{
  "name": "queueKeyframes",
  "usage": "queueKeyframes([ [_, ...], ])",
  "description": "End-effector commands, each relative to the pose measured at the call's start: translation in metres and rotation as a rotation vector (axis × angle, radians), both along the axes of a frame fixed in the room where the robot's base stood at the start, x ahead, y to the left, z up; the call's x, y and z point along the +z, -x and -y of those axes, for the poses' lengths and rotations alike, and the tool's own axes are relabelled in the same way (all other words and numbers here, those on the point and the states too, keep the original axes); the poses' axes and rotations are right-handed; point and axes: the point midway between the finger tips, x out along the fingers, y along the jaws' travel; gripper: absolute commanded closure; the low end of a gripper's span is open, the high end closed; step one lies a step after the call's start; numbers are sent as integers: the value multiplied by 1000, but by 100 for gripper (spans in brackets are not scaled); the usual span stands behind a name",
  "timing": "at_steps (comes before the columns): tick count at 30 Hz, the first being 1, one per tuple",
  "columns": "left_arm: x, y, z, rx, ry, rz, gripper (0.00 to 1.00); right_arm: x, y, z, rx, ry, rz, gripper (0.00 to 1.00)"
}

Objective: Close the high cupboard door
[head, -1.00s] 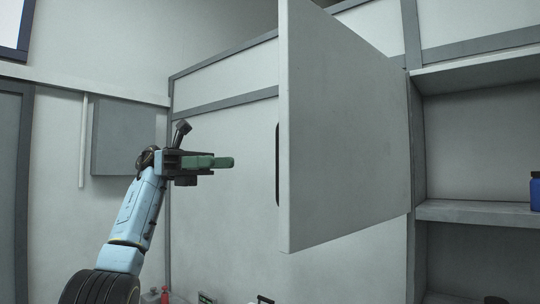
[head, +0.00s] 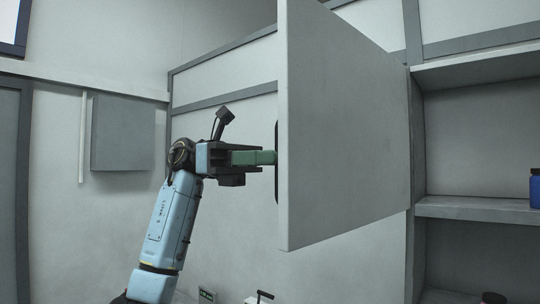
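The grey cupboard door (head: 345,130) stands swung open, its free edge toward me and its hinge side at the cupboard on the right. A dark handle (head: 277,160) shows at its left edge, mostly hidden behind the panel. My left gripper (head: 268,158), with green fingers, points right with its fingertips at the door's left edge, beside the handle. Whether it touches the door, and the gap between its fingers, cannot be made out. My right gripper is not in view.
The open cupboard has shelves (head: 475,209) at right, with a blue bottle (head: 536,188) on one. A grey wall box (head: 123,134) hangs at left. Small items, including a dark-handled one (head: 262,296), show at the bottom.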

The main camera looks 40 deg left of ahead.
Motion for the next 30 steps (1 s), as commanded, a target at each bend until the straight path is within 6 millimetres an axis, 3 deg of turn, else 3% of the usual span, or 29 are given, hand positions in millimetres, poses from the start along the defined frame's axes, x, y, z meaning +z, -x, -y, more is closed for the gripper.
queueKeyframes([
  [8, 0, 0, 2, 0, 0, -1, 67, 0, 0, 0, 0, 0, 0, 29],
  [16, 0, 0, 1, 0, 0, 0, 100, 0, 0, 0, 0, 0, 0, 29],
  [30, -1, 3, 8, 18, -2, 0, 100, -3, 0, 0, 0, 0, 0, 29],
])
